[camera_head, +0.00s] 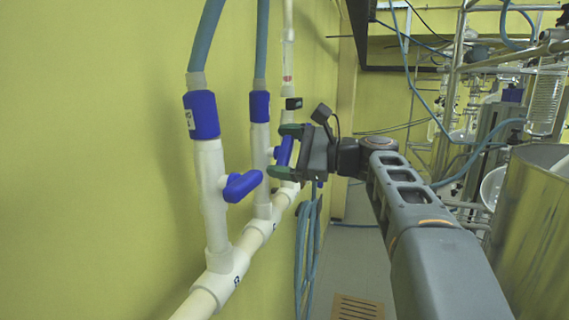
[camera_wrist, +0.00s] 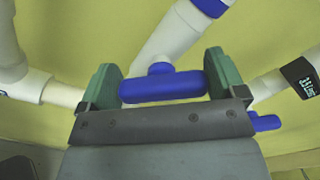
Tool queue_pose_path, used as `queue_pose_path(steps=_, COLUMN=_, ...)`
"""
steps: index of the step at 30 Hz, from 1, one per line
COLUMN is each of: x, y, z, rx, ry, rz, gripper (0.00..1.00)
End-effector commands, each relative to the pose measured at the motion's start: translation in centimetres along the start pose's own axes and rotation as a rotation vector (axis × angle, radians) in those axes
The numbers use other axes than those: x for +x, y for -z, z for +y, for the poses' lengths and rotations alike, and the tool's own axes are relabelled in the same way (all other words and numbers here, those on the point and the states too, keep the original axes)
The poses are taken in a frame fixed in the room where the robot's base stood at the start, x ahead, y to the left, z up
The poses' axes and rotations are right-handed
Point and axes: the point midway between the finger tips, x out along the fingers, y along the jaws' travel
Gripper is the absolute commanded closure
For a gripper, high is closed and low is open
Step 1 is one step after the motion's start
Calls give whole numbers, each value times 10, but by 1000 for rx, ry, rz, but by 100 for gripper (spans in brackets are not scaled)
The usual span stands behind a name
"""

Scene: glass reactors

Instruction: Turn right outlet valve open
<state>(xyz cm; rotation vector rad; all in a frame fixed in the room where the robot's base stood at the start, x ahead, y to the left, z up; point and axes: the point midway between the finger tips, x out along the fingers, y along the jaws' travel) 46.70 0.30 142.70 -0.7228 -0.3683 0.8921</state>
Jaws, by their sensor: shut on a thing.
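A white pipe (camera_head: 260,150) rises from the wall manifold, with a blue collar and a blue hose at its top. Its blue valve handle (camera_head: 285,150) sits between the green fingers of my gripper (camera_head: 284,152). In the wrist view the handle (camera_wrist: 162,88) lies crosswise, one end against each finger of my gripper (camera_wrist: 163,84). My gripper is shut on this handle. The fingers partly hide it in the head view. I cannot tell from the handle alone how far the valve is turned.
A nearer white pipe (camera_head: 212,195) carries another blue handle (camera_head: 241,186), just left of my gripper. A further pipe with a black fitting (camera_head: 293,104) stands behind. Blue hoses (camera_head: 305,245) hang below. A large metal vessel (camera_head: 530,240) stands at the right. The yellow wall is close at the left.

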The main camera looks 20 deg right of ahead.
Motion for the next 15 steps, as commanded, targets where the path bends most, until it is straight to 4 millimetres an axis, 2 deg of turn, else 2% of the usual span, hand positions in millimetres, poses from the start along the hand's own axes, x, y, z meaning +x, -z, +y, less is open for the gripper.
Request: queue_pose_path(steps=15, x=0, y=4, z=7, rx=-461, ry=-1, rz=-1, gripper=34)
